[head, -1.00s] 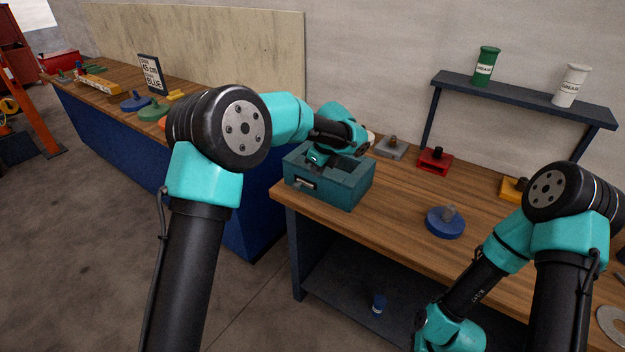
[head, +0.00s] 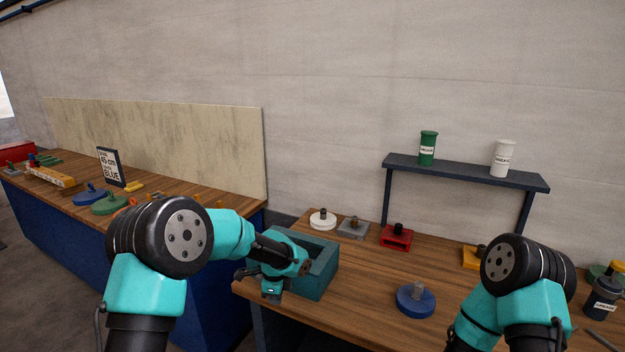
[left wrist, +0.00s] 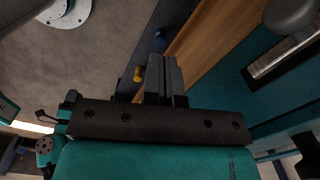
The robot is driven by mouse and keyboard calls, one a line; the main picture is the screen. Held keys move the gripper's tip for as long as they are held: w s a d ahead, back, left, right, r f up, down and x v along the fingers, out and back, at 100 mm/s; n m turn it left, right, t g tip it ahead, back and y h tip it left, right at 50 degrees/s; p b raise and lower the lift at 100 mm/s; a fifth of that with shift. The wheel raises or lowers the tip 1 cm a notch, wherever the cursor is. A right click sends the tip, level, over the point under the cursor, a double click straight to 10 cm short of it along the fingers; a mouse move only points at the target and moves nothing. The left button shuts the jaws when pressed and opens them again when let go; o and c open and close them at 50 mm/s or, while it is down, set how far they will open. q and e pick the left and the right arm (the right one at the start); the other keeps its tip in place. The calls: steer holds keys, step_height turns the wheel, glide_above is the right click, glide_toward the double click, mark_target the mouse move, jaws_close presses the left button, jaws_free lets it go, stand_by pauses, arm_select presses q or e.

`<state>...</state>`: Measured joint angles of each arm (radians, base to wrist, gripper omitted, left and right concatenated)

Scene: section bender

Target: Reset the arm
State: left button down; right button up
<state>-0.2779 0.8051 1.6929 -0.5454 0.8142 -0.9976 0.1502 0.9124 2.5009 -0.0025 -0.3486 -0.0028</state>
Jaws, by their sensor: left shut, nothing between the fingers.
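My left arm reaches in from the left in the head view. My left gripper (head: 271,291) is shut and empty, low beside the front left of the teal box (head: 318,284). It hides part of the box's front. In the left wrist view the two dark fingers (left wrist: 165,80) are together with nothing between them.
The wooden bench (head: 358,300) holds a white piece (head: 322,221), a grey piece (head: 353,228), a red piece (head: 396,238) and a blue disc (head: 416,301). A dark shelf (head: 460,171) bears a green can (head: 428,148) and a white can (head: 502,158).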

arm_select(q)
steer(key=s+a+f+n+h, duration=0.2)
steer(key=s+a+f+n, duration=0.1)
steer(key=s+f+n, duration=0.55)
steer(key=s+a+f+n+h, duration=0.3)
steer(key=s+a+f+n, duration=0.15)
steer(key=s+f, duration=0.7)
steer(key=s+a+f+n, duration=0.2)
steer(key=s+a+n, duration=0.1)
steer(key=s+n, duration=0.5)
steer(key=s, duration=0.3)
steer(key=shift+t+y, duration=0.3)
